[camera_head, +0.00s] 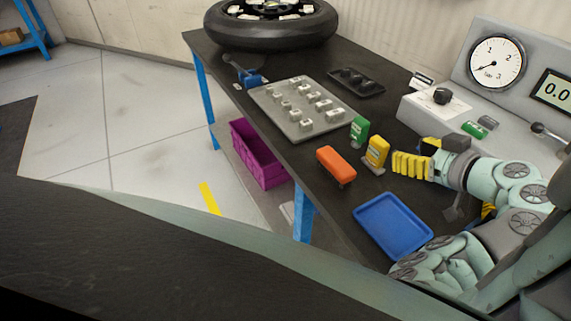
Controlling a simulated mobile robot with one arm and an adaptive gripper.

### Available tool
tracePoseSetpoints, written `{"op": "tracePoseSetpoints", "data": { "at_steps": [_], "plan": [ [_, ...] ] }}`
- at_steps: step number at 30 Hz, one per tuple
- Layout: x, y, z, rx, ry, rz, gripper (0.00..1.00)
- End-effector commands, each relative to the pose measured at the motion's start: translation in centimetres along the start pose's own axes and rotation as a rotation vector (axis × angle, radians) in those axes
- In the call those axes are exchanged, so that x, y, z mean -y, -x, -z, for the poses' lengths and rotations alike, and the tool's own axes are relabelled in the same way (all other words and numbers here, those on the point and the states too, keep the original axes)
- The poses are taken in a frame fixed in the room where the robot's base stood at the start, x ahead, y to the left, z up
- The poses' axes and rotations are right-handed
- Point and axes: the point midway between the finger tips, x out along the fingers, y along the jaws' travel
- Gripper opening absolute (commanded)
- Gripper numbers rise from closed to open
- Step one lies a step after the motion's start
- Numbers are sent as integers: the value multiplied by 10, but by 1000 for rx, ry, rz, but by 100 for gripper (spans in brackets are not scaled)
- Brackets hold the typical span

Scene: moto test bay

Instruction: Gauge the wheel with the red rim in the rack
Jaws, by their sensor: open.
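No wheel with a red rim and no wheel rack show in this view. A wheel with a black tyre (270,30) lies flat at the far end of the dark bench, its rim cut off by the top edge. A console (420,110) with a round dial (496,63) and a small display (556,90) stands at the right. My gripper (448,172) is open above the right side of the bench, partly hidden by my own arm. A yellow ridged piece (411,164) shows just left of it; I cannot tell whether they touch.
The dark bench holds a grey tray (290,122) of small parts, a black tray (357,82), a blue tool (246,76), green (359,131) and yellow (376,151) blocks, an orange block (336,165) and a blue tray (393,224). A purple crate (258,155) sits below. Floor is clear at left.

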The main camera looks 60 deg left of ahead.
Motion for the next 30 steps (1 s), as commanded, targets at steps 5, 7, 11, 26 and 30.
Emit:
{"op": "tracePoseSetpoints", "data": {
  "at_steps": [5,7,11,26,30],
  "plan": [
    [3,-30,3,2,1,11,60],
    [3,-37,2,3,2,11,60],
    [2,-44,1,3,1,8,60],
    [0,-85,-3,2,2,11,60],
    [0,-94,-4,2,2,6,60]
  ]
}}
